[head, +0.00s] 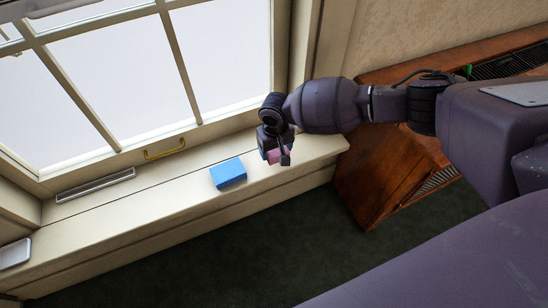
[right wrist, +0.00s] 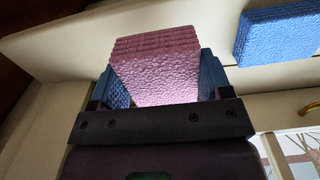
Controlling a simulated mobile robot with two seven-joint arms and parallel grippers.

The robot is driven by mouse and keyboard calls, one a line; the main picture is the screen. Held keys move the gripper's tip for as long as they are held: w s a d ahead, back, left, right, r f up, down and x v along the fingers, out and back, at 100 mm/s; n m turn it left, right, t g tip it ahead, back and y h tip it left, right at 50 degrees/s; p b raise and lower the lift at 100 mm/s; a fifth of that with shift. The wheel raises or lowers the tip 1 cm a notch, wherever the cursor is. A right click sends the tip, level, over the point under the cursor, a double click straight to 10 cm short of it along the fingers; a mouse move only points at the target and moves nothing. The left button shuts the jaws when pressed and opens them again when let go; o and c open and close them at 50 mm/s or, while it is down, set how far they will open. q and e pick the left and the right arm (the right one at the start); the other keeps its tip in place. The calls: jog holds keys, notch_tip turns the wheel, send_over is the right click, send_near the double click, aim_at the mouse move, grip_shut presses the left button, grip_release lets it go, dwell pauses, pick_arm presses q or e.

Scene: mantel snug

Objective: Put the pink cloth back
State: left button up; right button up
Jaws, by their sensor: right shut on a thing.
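The pink cloth (right wrist: 160,62) is a folded, textured block. In the right wrist view it sits between the two fingers of my right gripper (right wrist: 165,85), which is shut on it. In the head view only a small part of the pink cloth (head: 273,156) shows, at my right gripper (head: 275,154), above the right part of the window sill (head: 130,225). I cannot tell whether the cloth touches the sill. My left gripper is not in view.
A blue folded cloth (head: 229,173) lies on the sill, left of my right gripper; it also shows in the right wrist view (right wrist: 280,32). A white device (head: 15,253) is at the sill's left end. A wooden cabinet (head: 385,160) stands right of the sill.

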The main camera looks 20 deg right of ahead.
jog(key=shift+f, duration=0.35)
notch_tip(320, 180, down, 4)
jog(key=shift+s+f+b, duration=0.1)
jog(key=shift+f+b, duration=0.05)
jog(key=shift+b, duration=0.7)
jog(key=shift+f, duration=0.4)
jog(key=shift+c, duration=0.4)
jog(key=shift+r, duration=0.15)
jog(key=o, duration=0.9)
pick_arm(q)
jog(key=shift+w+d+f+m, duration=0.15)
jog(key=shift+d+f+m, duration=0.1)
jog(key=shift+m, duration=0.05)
